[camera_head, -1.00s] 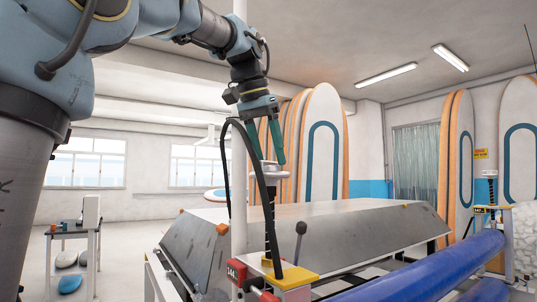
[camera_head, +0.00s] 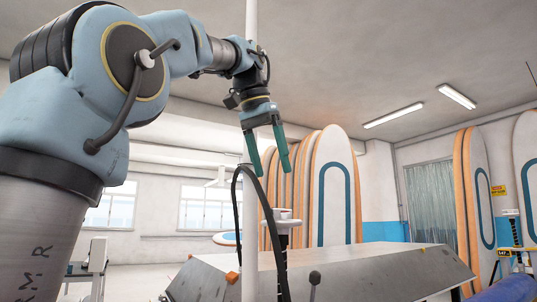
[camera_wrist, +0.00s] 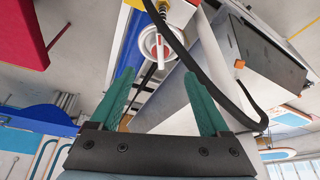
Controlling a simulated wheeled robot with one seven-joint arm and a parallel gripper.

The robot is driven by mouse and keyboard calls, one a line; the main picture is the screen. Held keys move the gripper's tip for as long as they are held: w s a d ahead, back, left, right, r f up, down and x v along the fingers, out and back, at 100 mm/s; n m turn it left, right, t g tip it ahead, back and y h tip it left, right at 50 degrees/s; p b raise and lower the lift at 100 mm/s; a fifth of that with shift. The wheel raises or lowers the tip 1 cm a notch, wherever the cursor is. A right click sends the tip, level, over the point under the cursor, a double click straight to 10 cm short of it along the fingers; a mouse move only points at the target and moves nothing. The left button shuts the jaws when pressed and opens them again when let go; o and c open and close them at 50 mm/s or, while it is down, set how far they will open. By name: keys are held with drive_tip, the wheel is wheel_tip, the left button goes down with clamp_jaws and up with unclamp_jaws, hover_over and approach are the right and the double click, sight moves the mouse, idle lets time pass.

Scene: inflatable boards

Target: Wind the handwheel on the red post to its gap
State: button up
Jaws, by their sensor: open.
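The handwheel (camera_head: 284,214) is a pale disc on top of a black threaded rod in the head view. In the wrist view the pale wheel (camera_wrist: 152,43) shows from above with a small red-orange mark near its middle. Below it, yellow and red parts of its post (camera_wrist: 180,12) show at the top edge; the head view cuts the post off. My gripper (camera_head: 272,172) points down above the wheel, its two green fingers apart and empty. In the wrist view the open fingertips (camera_wrist: 160,73) lie short of the wheel, not touching it. I cannot make out the gap.
A black hose (camera_head: 238,190) arches close beside the gripper and wheel, and a thin white pole (camera_head: 250,240) stands next to it. A grey sloped metal bench (camera_head: 370,268) lies behind. Tall boards (camera_head: 333,190) lean at the back. Another threaded post (camera_head: 514,228) stands at right.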

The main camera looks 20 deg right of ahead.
drive_tip(key=shift+v, duration=1.1)
drive_tip(key=shift+n, duration=0.7)
drive_tip(key=b+x, duration=0.6)
drive_tip(key=x, duration=0.5)
drive_tip(key=shift+a+f, duration=0.1)
drive_tip(key=shift+f, duration=0.15)
drive_tip(key=shift+c, duration=0.4)
drive_tip(key=shift+r, duration=0.1)
clamp_jaws()
